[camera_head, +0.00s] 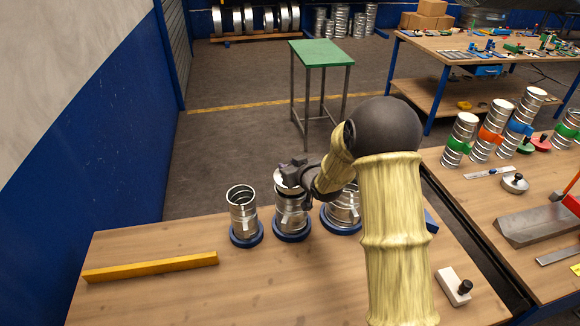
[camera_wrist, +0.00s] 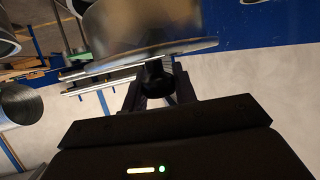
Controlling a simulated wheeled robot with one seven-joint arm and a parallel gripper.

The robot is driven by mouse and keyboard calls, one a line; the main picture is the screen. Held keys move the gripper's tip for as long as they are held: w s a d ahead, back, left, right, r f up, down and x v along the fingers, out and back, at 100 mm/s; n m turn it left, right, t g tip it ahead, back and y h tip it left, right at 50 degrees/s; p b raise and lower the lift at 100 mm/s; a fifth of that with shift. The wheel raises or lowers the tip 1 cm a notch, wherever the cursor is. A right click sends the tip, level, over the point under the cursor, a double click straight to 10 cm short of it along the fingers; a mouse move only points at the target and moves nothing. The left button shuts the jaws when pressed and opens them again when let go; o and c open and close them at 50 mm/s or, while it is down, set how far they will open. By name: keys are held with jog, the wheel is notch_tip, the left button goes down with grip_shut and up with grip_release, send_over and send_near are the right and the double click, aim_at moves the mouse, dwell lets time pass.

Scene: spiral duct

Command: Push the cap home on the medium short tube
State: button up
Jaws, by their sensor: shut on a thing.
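Three short metal tubes stand in blue ring bases on the wooden table in the head view. The middle one, medium in width, is the medium short tube (camera_head: 291,211). My gripper (camera_head: 293,174) is over its top, partly hiding it. In the wrist view my gripper (camera_wrist: 156,88) is shut on the black knob (camera_wrist: 155,75) of a metal cap (camera_wrist: 100,76). The cap is at the tube's end, its edge showing as bright lines slightly tilted to the picture. I cannot tell how far it is seated.
A narrower open tube (camera_head: 242,213) stands close on the left and a wider tube (camera_head: 342,212) close on the right, partly behind my arm. A yellow bar (camera_head: 151,266) lies at the table's left. A white block with a black knob (camera_head: 454,287) is at the right. The front middle is clear.

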jog(key=shift+f+b, duration=1.95)
jog(key=shift+f, duration=0.15)
jog(key=o, duration=1.1)
jog(key=shift+o, duration=0.2)
jog(key=shift+s, duration=0.15)
jog(key=b+v, duration=0.3)
jog(key=v, duration=1.4)
jog(key=shift+b, duration=0.35)
jog(key=shift+d, duration=0.1)
